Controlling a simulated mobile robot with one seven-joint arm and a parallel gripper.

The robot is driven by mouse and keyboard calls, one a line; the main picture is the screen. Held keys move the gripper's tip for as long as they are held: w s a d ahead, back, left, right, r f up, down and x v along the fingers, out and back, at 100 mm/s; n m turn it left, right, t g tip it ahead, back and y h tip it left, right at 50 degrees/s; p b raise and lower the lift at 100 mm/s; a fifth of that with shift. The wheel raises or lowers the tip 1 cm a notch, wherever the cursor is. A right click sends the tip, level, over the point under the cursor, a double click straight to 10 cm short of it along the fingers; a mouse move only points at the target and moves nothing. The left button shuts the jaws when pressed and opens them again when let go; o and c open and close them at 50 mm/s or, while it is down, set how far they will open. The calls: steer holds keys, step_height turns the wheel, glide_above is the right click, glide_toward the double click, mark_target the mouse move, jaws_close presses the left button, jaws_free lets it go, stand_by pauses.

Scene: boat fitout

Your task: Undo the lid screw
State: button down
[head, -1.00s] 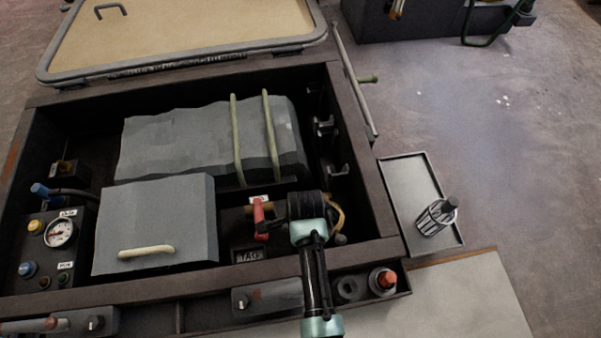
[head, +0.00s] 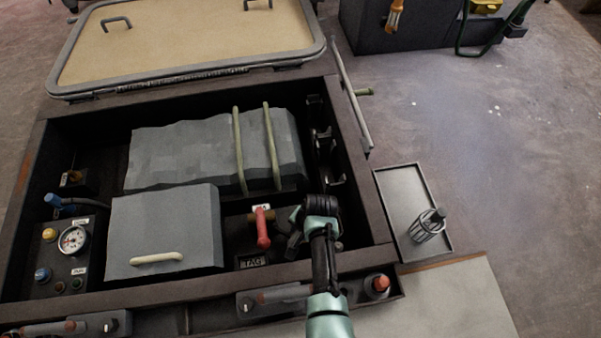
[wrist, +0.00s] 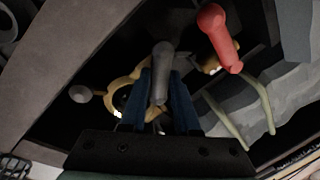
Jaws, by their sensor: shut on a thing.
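My gripper (wrist: 163,80) shows in the wrist view with two dark blue fingers shut on a grey rod-like handle (wrist: 161,62), which looks like the lid screw's grip. Behind it is a tan, brass-coloured ring-shaped fitting (wrist: 124,92) with a dark centre, partly covered by the fingers. I cannot tell how far the screw is turned. In the head view my gripper (head: 296,238) is low in the open locker, right of the red-handled valve. My wrist hides most of the fitting there.
The red valve handle (head: 262,228) stands close left of my gripper; it also shows in the wrist view (wrist: 219,38). A grey box (head: 165,225) with a pale handle lies further left. The locker rim (head: 385,255) borders the right. A tray (head: 405,205) holds a strainer basket (head: 428,226).

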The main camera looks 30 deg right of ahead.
steer(key=n+g+y, duration=0.1)
steer(key=n, duration=0.5)
steer(key=shift+w, duration=0.15)
steer(key=n, duration=0.4)
steer(key=shift+g+b, duration=0.3)
steer(key=n, duration=0.3)
steer(key=shift+w+n+g+b, duration=0.1)
steer(key=shift+n+g+b, duration=0.25)
steer(key=shift+n+g, duration=0.05)
steer(key=n+g, duration=0.1)
steer(key=n, duration=0.5)
steer(key=shift+a+b, duration=0.2)
steer(key=shift+b, duration=0.2)
steer(key=n+h, duration=0.1)
steer(key=n, duration=0.6)
steer(key=shift+a+g, duration=0.1)
steer(key=shift+g, duration=0.3)
steer(key=c, duration=0.7)
jaws_free()
steer(key=shift+o, duration=0.2)
